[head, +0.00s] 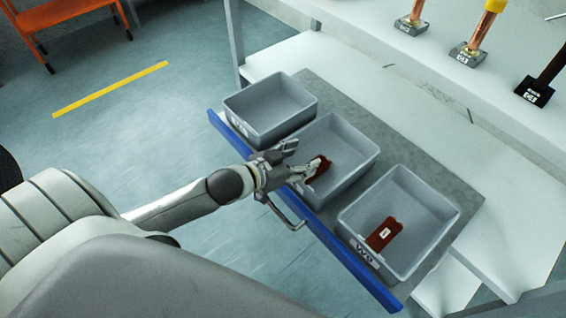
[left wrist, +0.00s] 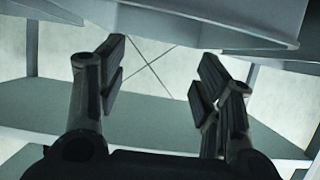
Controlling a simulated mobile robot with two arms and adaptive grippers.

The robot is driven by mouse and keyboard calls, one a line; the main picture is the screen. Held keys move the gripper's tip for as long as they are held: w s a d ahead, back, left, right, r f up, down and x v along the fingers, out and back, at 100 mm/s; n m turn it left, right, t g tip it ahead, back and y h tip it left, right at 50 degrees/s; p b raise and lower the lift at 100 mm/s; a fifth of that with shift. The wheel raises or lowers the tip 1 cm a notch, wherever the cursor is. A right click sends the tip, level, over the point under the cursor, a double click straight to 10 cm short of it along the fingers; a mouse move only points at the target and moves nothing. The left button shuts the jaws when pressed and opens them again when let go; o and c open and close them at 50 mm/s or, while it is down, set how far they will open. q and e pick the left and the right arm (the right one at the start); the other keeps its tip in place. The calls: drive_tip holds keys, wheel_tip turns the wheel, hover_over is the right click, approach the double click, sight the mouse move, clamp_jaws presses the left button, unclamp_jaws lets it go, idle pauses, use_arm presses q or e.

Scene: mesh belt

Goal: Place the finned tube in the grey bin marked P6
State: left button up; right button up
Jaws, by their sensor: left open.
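Three grey bins stand in a row on a grey board: a left bin (head: 300,112), a middle bin (head: 362,158) and a right bin (head: 440,222). The left bin looks empty. Their front labels are too small to read surely, so I cannot tell which is P6. My left gripper (head: 309,153) is over the near left part of the middle bin. It is open, and nothing shows between its fingers in the left wrist view (left wrist: 160,75). I cannot make out a finned tube for certain. My right gripper is not in view.
A dark red piece (head: 320,171) lies in the middle bin, partly behind my fingers, and another (head: 384,234) in the right bin. A blue edge (head: 345,252) runs along the front. Copper-coloured and black upright parts (head: 543,75) stand on the white shelf.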

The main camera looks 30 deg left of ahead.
use_arm(q)
drive_tip(key=v, duration=0.6)
drive_tip(key=shift+s, duration=0.2)
drive_tip(key=shift+a+r, duration=0.1)
drive_tip(key=shift+r, duration=0.05)
